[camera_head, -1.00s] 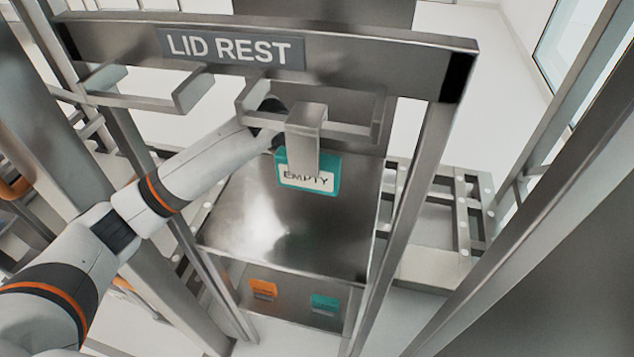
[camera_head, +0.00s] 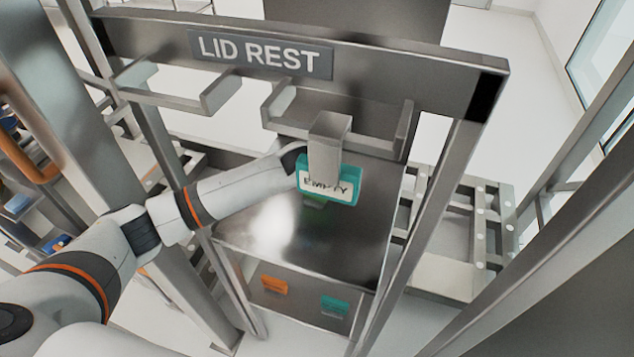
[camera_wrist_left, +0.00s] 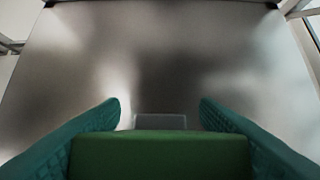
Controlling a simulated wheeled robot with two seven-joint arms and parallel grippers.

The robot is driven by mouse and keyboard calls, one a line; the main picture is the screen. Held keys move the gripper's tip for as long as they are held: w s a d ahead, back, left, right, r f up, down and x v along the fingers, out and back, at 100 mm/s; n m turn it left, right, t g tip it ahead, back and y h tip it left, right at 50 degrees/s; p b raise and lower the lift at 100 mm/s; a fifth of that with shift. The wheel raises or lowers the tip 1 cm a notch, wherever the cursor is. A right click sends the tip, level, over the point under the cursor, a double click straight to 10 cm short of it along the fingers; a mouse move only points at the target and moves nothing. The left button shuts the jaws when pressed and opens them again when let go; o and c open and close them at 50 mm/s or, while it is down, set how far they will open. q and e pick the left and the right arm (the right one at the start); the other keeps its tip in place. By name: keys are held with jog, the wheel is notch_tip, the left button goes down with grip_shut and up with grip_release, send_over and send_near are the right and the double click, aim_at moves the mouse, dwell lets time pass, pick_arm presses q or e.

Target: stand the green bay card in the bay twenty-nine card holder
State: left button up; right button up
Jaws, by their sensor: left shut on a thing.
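In the left wrist view my left gripper (camera_wrist_left: 158,110) has two teal ridged fingers. It is shut on the green card (camera_wrist_left: 160,155), seen as a plain green block across the bottom. Beyond the card is a small grey rectangle (camera_wrist_left: 160,121) against a shiny metal panel; I cannot tell whether it is the card holder. In the head view my left arm reaches behind a teal-framed EMPTY sign (camera_head: 330,186), which hides the gripper. A dim green patch (camera_head: 315,202) shows just under the sign; it may be the card or its reflection. No bay twenty-nine lettering is readable.
The LID REST frame (camera_head: 410,75) crosses above, with hooks and a square metal bar (camera_head: 326,150) in front of the sign. Posts stand on both sides of the arm.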

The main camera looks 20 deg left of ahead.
pick_arm(q)
jog(key=o, duration=1.2)
